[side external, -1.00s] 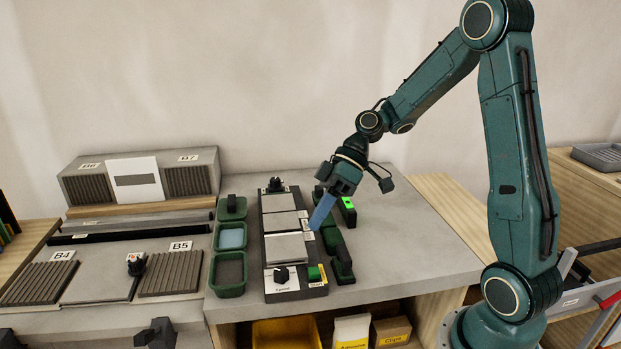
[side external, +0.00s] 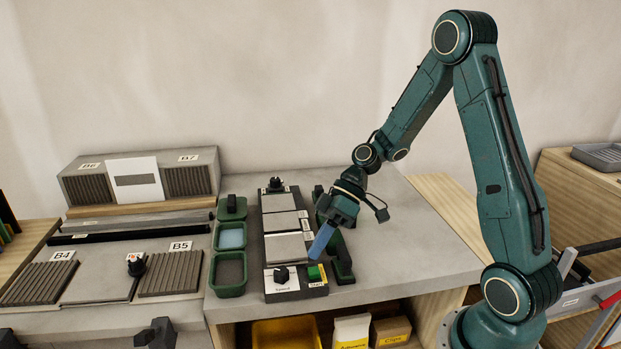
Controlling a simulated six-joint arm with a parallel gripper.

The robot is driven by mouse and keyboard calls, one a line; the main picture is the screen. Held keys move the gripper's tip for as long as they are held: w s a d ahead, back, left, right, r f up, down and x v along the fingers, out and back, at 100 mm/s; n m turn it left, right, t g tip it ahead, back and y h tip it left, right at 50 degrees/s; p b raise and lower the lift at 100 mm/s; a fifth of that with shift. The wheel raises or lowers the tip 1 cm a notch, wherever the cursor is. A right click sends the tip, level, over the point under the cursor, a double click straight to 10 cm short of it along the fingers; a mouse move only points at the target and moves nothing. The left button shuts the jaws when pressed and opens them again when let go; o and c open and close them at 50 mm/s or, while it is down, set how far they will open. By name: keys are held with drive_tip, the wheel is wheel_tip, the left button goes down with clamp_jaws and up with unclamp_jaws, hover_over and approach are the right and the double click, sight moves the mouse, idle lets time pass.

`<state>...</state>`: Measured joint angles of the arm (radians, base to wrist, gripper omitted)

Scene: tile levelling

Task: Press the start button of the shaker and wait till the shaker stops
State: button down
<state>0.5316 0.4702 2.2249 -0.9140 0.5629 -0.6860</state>
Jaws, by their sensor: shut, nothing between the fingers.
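The shaker (side external: 287,243) is a long black-framed device with pale plates on the grey bench. Its front panel (side external: 283,282) carries a black knob (side external: 282,274). A green start button (side external: 315,272) sits at the panel's right front corner, above a small label. My gripper (side external: 316,256) has blue fingers that point down and are shut with nothing between them. The fingertips are just above and behind the green button. I cannot tell from this view whether they touch it.
Green trays (side external: 229,274) stand left of the shaker. A dark green rack (side external: 342,262) stands close on its right, partly behind my gripper. Ribbed panels B4 and B5 (side external: 172,273) lie further left. The bench (side external: 410,245) to the right is clear.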

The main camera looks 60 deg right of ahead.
sight(318, 268)
drive_tip(key=shift+f, duration=0.9)
drive_tip(key=shift+f, duration=0.95)
idle(2.6)
drive_tip(key=shift+r, duration=0.95)
drive_tip(key=shift+r, duration=0.15)
drive_tip(key=shift+r, duration=2.3)
drive_tip(key=shift+s+r, duration=0.1)
drive_tip(key=shift+r, duration=0.05)
